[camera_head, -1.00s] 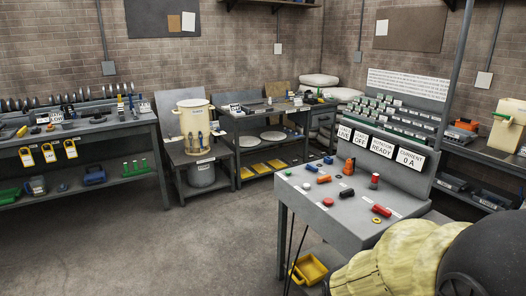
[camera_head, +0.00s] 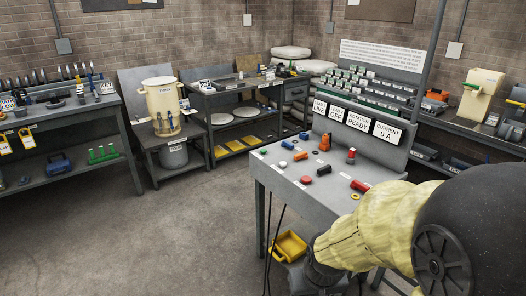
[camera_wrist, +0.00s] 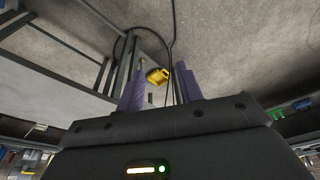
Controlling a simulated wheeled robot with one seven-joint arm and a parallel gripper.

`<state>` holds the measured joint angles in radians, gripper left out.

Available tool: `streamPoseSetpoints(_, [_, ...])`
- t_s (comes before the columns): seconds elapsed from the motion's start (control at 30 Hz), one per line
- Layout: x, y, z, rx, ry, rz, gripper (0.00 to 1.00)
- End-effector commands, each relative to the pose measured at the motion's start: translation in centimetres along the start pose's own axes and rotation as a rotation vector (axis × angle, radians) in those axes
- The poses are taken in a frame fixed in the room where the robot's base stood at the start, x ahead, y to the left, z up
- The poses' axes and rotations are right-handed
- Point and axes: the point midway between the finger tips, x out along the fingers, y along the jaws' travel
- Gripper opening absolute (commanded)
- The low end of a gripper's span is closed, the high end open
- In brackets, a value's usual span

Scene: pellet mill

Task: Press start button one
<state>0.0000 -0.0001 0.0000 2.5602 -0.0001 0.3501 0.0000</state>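The control desk (camera_head: 275,178) stands right of centre in the head view. On its sloped top are a small green button (camera_head: 263,152) at the left edge, a red button (camera_head: 306,181), and several blue, orange, black and red controls. Their labels are too small to read, so I cannot tell which is start button one. Display panels (camera_head: 358,121) behind read LIVE, OFF, READY and 0 A. My gripper (camera_wrist: 160,88) shows in the wrist view with two purple fingers apart and nothing between them. In the head view my arm is at lower right, in front of the desk; the fingertips are not visible there.
A yellow tray (camera_head: 290,246) sits low by the desk; it also shows beyond my fingers in the wrist view (camera_wrist: 157,76). Black cables hang at the desk's front. The floor left of the desk is clear.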

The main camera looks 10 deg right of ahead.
Motion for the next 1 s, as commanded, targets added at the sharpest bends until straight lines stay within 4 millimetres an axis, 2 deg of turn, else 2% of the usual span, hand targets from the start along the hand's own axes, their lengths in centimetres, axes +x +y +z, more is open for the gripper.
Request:
streamPoseSetpoints(0.37, [0.0,0.0,-0.01,0.0,0.0,0.0,0.34])
streamPoseSetpoints(0.53, [0.0,0.0,-0.01,0.0,0.0,0.0,0.01])
streamPoseSetpoints(1.0, [0.0,0.0,-0.01,0.0,0.0,0.0,0.0])
